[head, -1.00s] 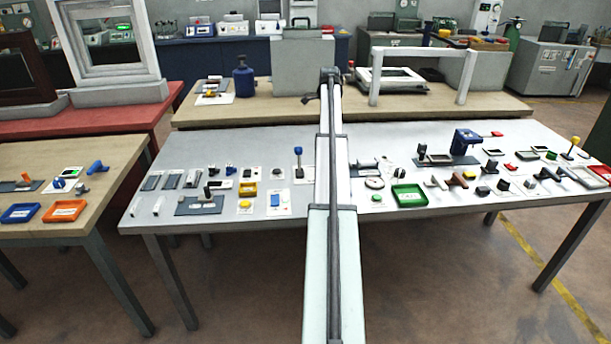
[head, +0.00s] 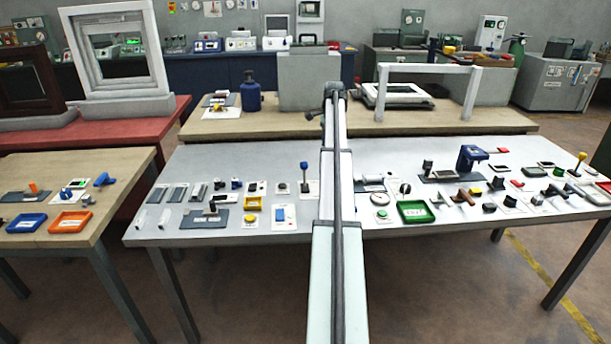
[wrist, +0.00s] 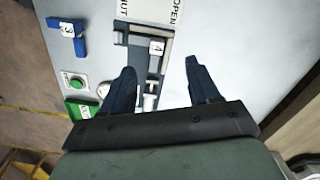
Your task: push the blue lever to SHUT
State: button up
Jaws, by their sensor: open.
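The blue lever (head: 303,166) shows in the head view as an upright stick with a blue knob, just left of my arm on the long grey table. The blue lever does not show clearly in the wrist view. A white label reading "OPEN" (wrist: 176,10) and a partly cut label ending in "HUT" (wrist: 124,9) stand at the wrist view's top edge. My gripper (wrist: 160,70) is open, its two dark fingers apart with nothing held. It is above the table; the head view does not show the fingers clearly.
Between and beyond the fingers is a grey device with a tag "4" (wrist: 157,47). A blue piece tagged "3" (wrist: 67,29), a green button (wrist: 76,82) and a green tray (head: 416,211) lie nearby. Many small fixtures fill the table. Bare tabletop shows right of the labels.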

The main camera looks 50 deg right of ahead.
jog(key=w+n+y, duration=0.1)
jog(key=w+n, duration=0.1)
jog(key=n, duration=0.4)
jog(key=n+y, duration=0.2)
jog(key=n, duration=1.2)
send_near(305, 167)
jog(key=shift+t, duration=0.4)
jog(key=x, duration=0.7)
jog(key=d+x, duration=0.1)
jog(key=x, duration=0.3)
jog(key=shift+a+f, duration=0.15)
jog(key=shift+f, duration=0.35)
jog(key=shift+c, duration=0.2)
grip_shut()
